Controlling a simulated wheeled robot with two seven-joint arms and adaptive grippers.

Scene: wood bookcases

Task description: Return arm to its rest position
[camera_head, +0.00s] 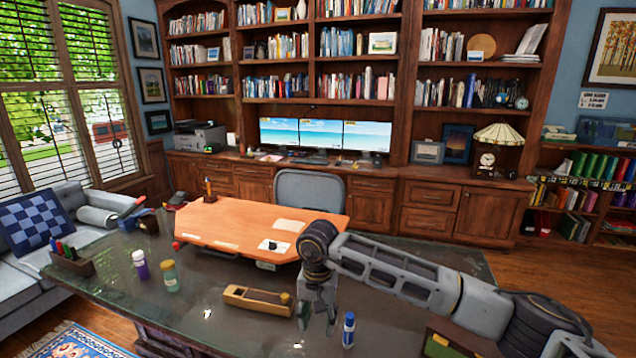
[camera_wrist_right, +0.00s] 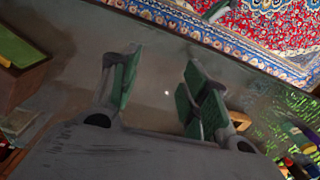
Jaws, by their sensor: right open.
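My right arm (camera_head: 400,272) reaches in from the right over the dark glass-topped desk (camera_head: 190,318). The grey desk surface lies below the fingers. My left gripper is not in view.
A purple-and-white bottle (camera_head: 140,266) and a yellowish jar (camera_head: 170,276) stand at left. A dark pen box (camera_head: 72,262) is further left. A greenish-topped box (camera_head: 447,345) is at lower right, near my arm.

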